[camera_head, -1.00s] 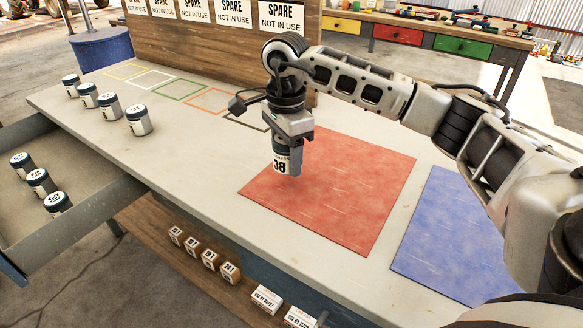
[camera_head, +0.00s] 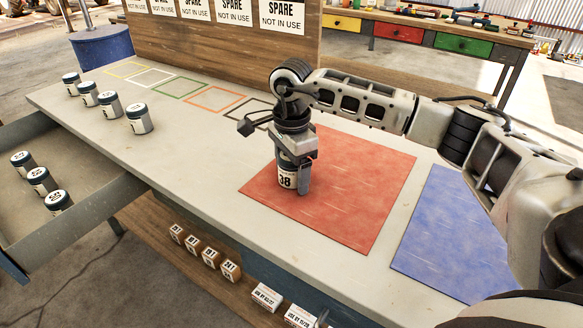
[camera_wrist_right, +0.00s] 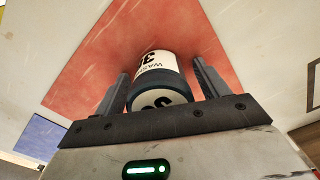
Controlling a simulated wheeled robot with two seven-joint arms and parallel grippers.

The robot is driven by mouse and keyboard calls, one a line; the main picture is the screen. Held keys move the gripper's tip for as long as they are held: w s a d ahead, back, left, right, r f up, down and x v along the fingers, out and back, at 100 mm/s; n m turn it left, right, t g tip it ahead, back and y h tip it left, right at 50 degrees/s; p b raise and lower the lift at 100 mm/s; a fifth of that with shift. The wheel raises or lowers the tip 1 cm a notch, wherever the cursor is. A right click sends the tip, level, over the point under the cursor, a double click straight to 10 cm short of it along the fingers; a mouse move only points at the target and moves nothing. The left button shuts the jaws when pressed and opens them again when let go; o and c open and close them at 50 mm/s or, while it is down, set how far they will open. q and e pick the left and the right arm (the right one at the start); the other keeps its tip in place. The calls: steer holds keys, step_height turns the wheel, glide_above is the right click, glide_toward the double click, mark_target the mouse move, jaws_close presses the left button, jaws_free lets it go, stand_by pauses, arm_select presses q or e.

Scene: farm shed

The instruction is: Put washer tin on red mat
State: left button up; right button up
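The washer tin (camera_head: 287,179), white with a dark lid and marked 38, stands on the red mat (camera_head: 350,200), near the mat's left part. In the right wrist view the tin (camera_wrist_right: 160,75) shows part of a "WAS…" label, with red mat around it. My right gripper (camera_head: 292,182) is low over the tin, pointing down, with one finger on each side. Its fingers (camera_wrist_right: 162,85) look spread, with narrow gaps beside the tin. My left gripper is not in view.
A blue mat (camera_head: 455,235) lies to the right. Several similar tins (camera_head: 138,118) stand on the table's left, and more (camera_head: 40,181) sit in an open drawer at left. Coloured outlines (camera_head: 181,88) run along the back below a wooden board (camera_head: 230,45). Small boxes (camera_head: 210,258) sit on a lower shelf.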

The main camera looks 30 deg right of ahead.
step_height(320, 180, up, 12)
steer(key=shift+r, duration=0.15)
stand_by(0.4)
stand_by(0.4)
